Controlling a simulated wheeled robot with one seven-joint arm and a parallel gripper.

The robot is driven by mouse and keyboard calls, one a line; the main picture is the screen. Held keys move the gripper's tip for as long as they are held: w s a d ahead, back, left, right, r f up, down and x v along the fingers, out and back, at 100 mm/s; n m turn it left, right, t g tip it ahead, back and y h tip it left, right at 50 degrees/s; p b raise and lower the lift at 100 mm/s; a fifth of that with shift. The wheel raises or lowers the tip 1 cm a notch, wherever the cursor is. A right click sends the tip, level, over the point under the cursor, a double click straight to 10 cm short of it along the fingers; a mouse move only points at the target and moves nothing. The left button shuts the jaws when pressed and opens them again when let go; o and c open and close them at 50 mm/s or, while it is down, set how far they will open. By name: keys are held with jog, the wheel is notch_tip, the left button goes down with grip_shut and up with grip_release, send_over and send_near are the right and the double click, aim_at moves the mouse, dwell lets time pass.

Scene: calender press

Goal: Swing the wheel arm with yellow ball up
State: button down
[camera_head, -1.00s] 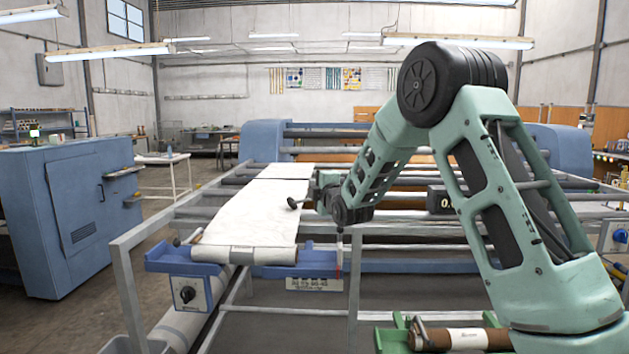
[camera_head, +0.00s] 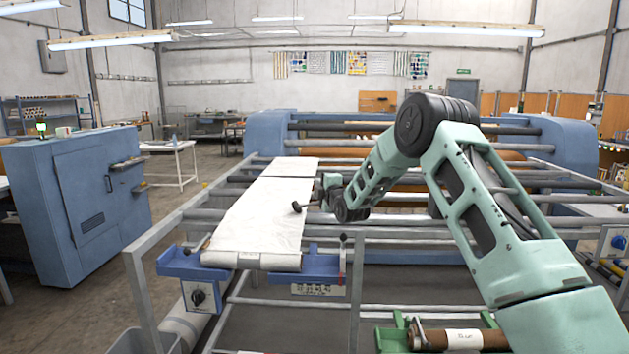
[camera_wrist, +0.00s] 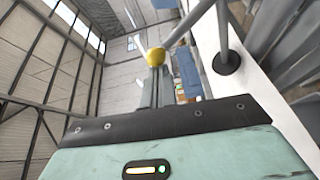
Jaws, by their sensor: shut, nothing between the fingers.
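The yellow ball (camera_wrist: 156,57) shows in the wrist view at the end of a grey rod (camera_wrist: 184,30), just beyond the tips of my gripper (camera_wrist: 157,75). My gripper's grey fingers look shut and empty. I cannot tell whether they touch the ball. A second grey rod with a dark round end (camera_wrist: 227,62) is to the right. In the head view my gripper is at the far end of my arm, over the press frame, mostly hidden by the wrist. A black ball on a short rod (camera_head: 297,207) sticks out beside it. The yellow ball is not visible there.
A white sheet (camera_head: 262,215) runs along the press to the left of my arm. Blue brackets (camera_head: 178,264) and grey rails (camera_head: 140,300) stand in front. A brown roll (camera_head: 430,339) lies low in front. A blue cabinet (camera_head: 75,215) stands left, with open floor between.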

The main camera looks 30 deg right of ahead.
jog(key=shift+s+d+f+b, duration=0.1)
jog(key=shift+d+f+b, duration=0.05)
jog(key=shift+b, duration=0.7)
jog(key=shift+s+d+r+m+t+b, duration=0.1)
jog(key=shift+d+r+m+t+b, duration=0.1)
jog(key=shift+m+t+b, duration=0.25)
jog(key=shift+s+d+m+b, duration=0.1)
jog(key=shift+m+b, duration=0.15)
jog(key=shift+b, duration=0.65)
jog(key=d+m+h+b, duration=0.1)
jog(key=m+b, duration=0.1)
jog(key=b, duration=0.3)
jog(key=s+d+m+t+b, duration=0.1)
jog(key=m+b, duration=0.1)
jog(key=b, duration=0.3)
jog(key=s+d+m+t+h+b, duration=0.1)
jog(key=m+b, duration=0.1)
jog(key=b, duration=0.3)
jog(key=shift+s+d+r+m+h, duration=0.25)
jog(key=shift+d+r+m+h, duration=0.05)
jog(key=shift+r, duration=0.1)
jog(key=shift+r, duration=0.1)
